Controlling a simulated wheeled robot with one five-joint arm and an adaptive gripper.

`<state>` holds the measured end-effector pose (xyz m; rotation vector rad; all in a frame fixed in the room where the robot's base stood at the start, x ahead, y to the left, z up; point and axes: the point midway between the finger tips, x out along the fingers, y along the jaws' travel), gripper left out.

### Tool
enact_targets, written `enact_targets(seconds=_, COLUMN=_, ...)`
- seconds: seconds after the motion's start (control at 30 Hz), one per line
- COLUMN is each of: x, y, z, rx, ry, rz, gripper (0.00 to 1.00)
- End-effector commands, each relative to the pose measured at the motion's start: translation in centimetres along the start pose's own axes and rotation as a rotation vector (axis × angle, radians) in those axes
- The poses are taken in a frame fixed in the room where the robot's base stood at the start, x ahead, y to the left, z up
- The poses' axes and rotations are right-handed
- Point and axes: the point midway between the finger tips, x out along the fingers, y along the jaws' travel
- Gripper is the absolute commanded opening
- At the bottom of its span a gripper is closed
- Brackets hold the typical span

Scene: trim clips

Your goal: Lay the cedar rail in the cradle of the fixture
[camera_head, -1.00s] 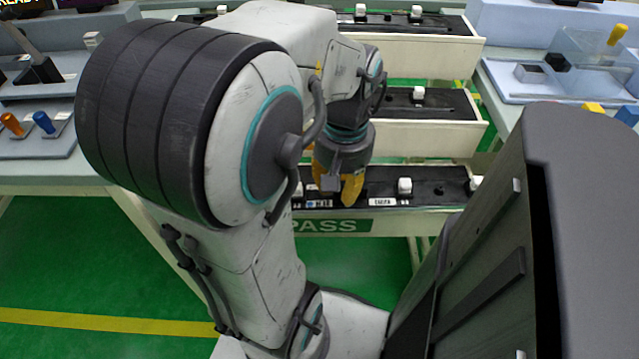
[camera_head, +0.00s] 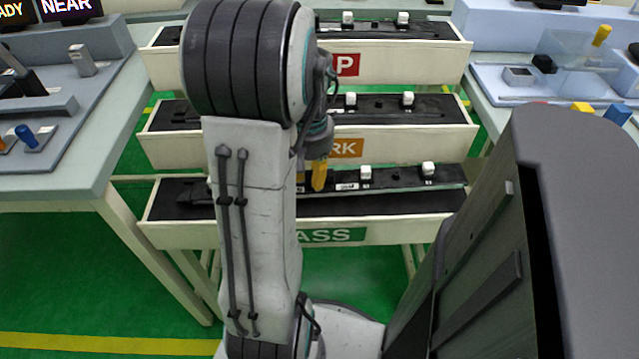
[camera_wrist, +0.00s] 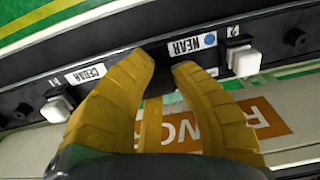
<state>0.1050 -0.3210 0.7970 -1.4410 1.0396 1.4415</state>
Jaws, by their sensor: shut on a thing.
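The cedar rail (camera_head: 395,179) is a long black strip with white clips, and in the head view it is above the PASS tray (camera_head: 270,236). In the wrist view the rail (camera_wrist: 278,52) carries a CEDAR label and a NEAR label with a blue dot. My gripper (camera_head: 319,180) points down and is shut on the rail; in the wrist view its yellow fingers (camera_wrist: 163,62) close between the two labels. My arm hides the rail's left part in the head view. I cannot make out the fixture's cradle for certain.
The left bench (camera_head: 85,175) carries blue-grey equipment with READY and NEAR displays (camera_head: 72,8). The right bench (camera_head: 480,92) has a clear box. Green floor is open front left.

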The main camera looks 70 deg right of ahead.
Motion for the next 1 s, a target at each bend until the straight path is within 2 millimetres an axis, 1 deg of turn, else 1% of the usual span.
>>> enact_targets(seconds=0.07, x=0.8, y=-0.4, z=-1.1, rx=-0.003, ry=-0.001, rz=0.0, gripper=0.0)
enact_targets(seconds=0.1, x=1.6, y=-0.3, z=-0.8, rx=0.0, ry=-0.002, rz=0.0, gripper=0.0)
enact_targets(seconds=0.2, x=2.7, y=-0.3, z=-0.8, rx=0.0, ry=-0.001, rz=0.0, gripper=0.0)
enact_targets(seconds=0.3, x=3.4, y=-0.3, z=-0.8, rx=0.0, ry=0.0, rz=0.0, gripper=0.0)
enact_targets(seconds=0.5, x=4.0, y=-0.3, z=-0.8, rx=0.0, ry=0.001, rz=0.0, gripper=0.0)
enact_targets(seconds=0.77, x=4.1, y=-0.3, z=-0.8, rx=0.0, ry=0.001, rz=0.0, gripper=0.0)
enact_targets(seconds=0.8, x=4.1, y=-0.3, z=-0.8, rx=0.0, ry=0.0, rz=0.0, gripper=0.27)
enact_targets(seconds=0.97, x=4.1, y=-0.3, z=-0.7, rx=0.0, ry=0.0, rz=0.0, gripper=0.42)
enact_targets(seconds=1.0, x=4.1, y=-0.3, z=-0.8, rx=0.0, ry=0.0, rz=0.0, gripper=0.43)
